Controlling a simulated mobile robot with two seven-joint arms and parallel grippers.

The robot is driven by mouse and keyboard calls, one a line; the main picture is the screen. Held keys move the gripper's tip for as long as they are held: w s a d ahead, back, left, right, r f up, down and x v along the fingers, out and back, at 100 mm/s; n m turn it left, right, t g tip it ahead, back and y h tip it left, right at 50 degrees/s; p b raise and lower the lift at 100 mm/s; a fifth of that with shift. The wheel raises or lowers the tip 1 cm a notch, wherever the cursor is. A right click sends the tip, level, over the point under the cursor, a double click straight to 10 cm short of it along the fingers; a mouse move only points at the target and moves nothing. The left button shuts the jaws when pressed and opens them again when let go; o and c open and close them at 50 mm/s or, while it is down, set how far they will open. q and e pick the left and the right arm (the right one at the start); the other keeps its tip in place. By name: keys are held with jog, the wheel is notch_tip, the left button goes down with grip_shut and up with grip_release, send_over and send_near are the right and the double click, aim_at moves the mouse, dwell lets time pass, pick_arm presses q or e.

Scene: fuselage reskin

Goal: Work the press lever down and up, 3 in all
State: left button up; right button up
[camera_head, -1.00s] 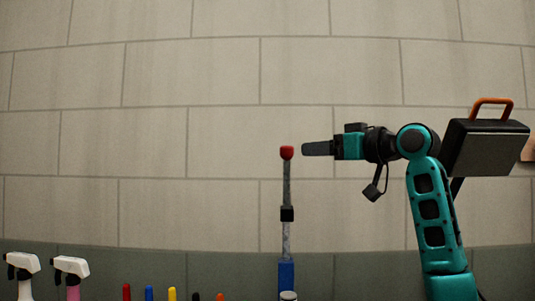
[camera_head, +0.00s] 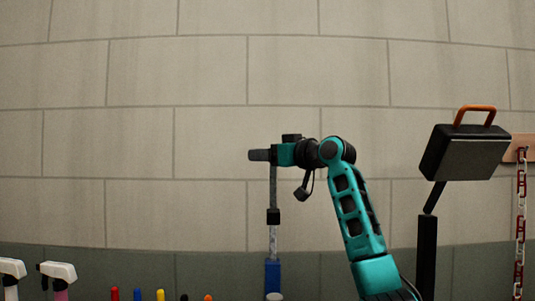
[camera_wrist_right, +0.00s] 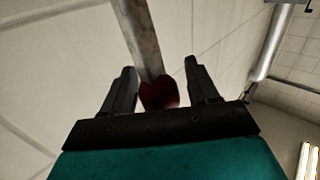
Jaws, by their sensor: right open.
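The press lever (camera_head: 273,188) stands upright, a grey metal bar with a black collar above a blue press body (camera_head: 272,274). My right gripper (camera_head: 258,155) is at the lever's top and hides the red knob in the head view. In the right wrist view the dark red knob (camera_wrist_right: 158,93) lies between the two open fingers, close to the palm. Gaps show on both sides of the knob, so the fingers are not closed on it. The grey bar (camera_wrist_right: 142,38) runs away from the knob between the fingertips. My left gripper is not in view.
A black case with an orange handle (camera_head: 465,153) stands high on the right. A red and white chain (camera_head: 520,215) hangs at the far right. Spray bottles (camera_head: 58,272) and several coloured caps (camera_head: 137,294) line the lower left. The air left of the lever is clear.

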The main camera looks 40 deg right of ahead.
grip_shut()
dwell(0.5)
